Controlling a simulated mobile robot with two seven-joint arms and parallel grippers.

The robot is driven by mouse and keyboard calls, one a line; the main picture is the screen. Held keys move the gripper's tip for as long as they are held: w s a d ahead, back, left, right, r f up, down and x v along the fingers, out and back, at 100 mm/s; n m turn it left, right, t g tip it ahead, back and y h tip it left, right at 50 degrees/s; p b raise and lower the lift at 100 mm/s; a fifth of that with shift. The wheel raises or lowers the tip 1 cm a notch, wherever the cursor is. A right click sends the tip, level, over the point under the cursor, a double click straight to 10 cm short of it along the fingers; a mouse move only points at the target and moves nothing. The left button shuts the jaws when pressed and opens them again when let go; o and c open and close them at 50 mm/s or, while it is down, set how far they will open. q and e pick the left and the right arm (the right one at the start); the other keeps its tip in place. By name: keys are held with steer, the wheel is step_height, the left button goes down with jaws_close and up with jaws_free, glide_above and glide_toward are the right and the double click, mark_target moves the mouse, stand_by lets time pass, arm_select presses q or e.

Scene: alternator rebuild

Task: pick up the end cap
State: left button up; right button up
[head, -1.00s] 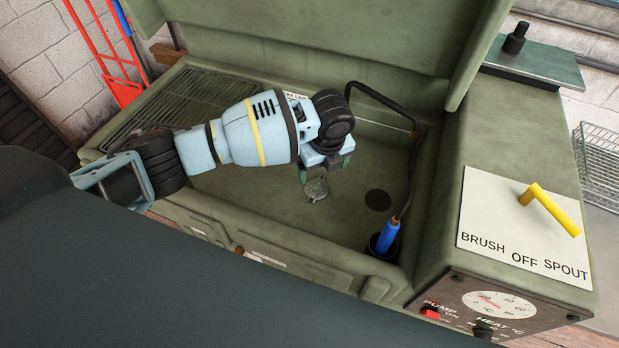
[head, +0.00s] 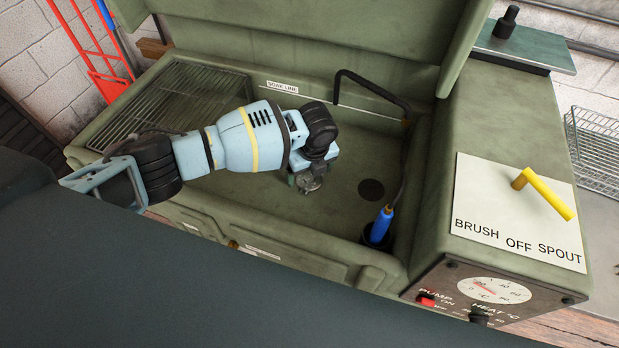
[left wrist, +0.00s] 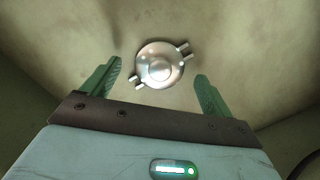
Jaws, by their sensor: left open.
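The end cap (left wrist: 160,64) is a small round silver metal piece with a raised centre and short lugs. It lies on the floor of the green wash basin (head: 350,215). In the head view the end cap (head: 309,183) shows just beyond my left gripper (head: 304,181), which partly covers it. In the left wrist view my left gripper (left wrist: 158,82) is open and empty, its two green fingers apart, with the end cap ahead of and between the fingertips. I cannot tell whether the fingers touch the basin floor. My right gripper is in neither view.
A dark round drain (head: 371,190) lies right of the end cap. A blue-handled brush (head: 382,224) on a hose stands at the basin's right. A black spout (head: 372,82) is at the back, a wire rack (head: 165,100) at the left. The yellow lever (head: 543,194) is on the right panel.

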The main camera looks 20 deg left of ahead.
mark_target(310, 177)
arm_select(q)
steer(key=shift+f, duration=0.6)
steer(key=c, duration=1.2)
steer(key=shift+r, duration=0.15)
step_height(310, 177, up, 10)
steer(key=shift+p, duration=0.45)
